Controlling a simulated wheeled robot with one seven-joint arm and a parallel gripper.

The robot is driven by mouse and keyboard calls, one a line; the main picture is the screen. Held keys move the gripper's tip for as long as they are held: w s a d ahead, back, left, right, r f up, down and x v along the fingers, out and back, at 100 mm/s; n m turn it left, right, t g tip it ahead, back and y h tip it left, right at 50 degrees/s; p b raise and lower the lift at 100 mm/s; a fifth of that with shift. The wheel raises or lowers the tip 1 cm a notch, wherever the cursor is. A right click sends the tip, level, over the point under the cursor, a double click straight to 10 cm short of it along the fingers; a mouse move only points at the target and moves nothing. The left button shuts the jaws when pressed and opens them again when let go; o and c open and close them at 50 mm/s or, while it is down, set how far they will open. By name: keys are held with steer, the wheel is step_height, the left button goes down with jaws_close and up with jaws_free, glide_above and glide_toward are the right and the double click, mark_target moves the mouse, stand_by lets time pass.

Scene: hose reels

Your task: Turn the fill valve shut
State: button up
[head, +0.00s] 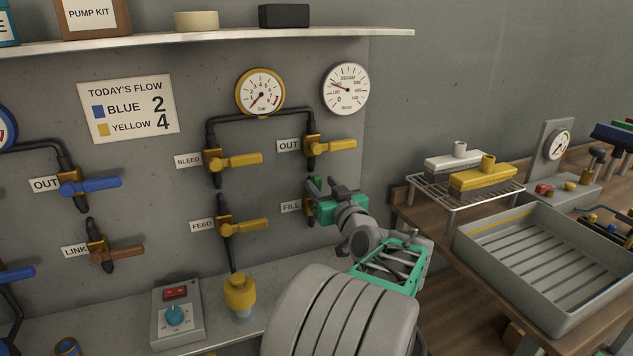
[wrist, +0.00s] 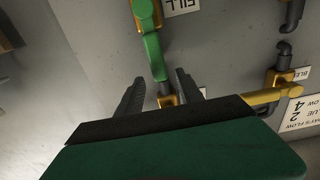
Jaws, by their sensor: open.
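The fill valve (head: 309,207), beside its FILL label, is mostly hidden behind my gripper (head: 333,197) in the head view. A bit of its green handle (head: 317,183) shows just above the fingers. In the wrist view, the green handle (wrist: 152,52) runs from the valve body down the picture, toward the OUT valve and along the pipe line. My gripper (wrist: 160,80) is open there. The handle's free end appears between the two dark fingertips. I cannot tell whether either finger touches it.
The yellow-handled OUT valve (head: 312,148) sits above the fill valve. The BLEED valve (head: 214,165) and FEED valve (head: 226,228) are to its left. Two gauges (head: 261,92) (head: 346,89) hang above. A grey tray (head: 548,265) stands on the right bench. A yellow fitting (head: 240,291) stands below.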

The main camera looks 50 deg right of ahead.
mark_target(318, 181)
steer(key=x, duration=0.4)
steer(key=shift+a, duration=0.1)
jaws_close()
stand_by(1.3)
